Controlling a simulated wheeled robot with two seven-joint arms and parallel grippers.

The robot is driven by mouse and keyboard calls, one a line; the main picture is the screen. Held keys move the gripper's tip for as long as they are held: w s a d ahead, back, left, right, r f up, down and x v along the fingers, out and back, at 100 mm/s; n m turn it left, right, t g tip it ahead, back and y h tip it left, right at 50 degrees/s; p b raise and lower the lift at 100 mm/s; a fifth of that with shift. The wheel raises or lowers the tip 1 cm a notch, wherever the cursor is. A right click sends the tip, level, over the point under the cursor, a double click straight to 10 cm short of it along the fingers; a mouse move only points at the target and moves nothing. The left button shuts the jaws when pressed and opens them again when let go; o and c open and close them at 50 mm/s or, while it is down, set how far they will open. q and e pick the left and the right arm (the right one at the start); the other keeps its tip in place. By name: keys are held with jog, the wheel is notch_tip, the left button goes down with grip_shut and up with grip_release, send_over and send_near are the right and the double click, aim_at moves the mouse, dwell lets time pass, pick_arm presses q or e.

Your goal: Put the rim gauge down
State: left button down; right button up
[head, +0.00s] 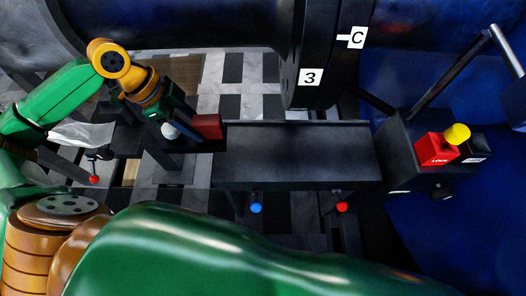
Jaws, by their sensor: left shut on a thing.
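My left gripper (177,122) is in the upper left of the head view, pointing down and to the right. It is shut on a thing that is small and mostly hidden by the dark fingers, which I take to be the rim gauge. A white rounded piece (170,131) shows just below the fingers; I cannot tell whether it is part of the gauge. A dark red block (207,127) is close to the right of the fingertips, at the left end of a dark flat bench (298,150). My right gripper is not in view.
The dark bench top is bare. At its right stand a red box with a yellow knob (457,134) and a dark housing (410,135). A dark post marked 3 (311,77) and C rises behind. Blue (256,208) and red (342,207) knobs are at the front.

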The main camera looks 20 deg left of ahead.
pick_arm(q)
jog(key=w+a+f+b, duration=0.1)
jog(key=a+f+b, duration=0.3)
jog(key=f, duration=0.4)
jog(key=w+d+f, duration=0.1)
jog(key=d, duration=0.4)
jog(key=w+d+f+p, duration=0.1)
jog(key=w+d, duration=0.1)
jog(key=d, duration=0.4)
jog(key=w+d+f, duration=0.1)
jog(key=w+d, duration=0.1)
jog(key=d, duration=0.4)
jog(key=shift+d+f, duration=0.1)
jog(key=shift+f, duration=0.1)
jog(key=shift+r+p, duration=0.1)
jog(key=shift+p, duration=0.2)
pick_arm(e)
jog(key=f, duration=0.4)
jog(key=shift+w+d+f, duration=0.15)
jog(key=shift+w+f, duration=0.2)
pick_arm(q)
jog(key=c, duration=0.5)
grip_release()
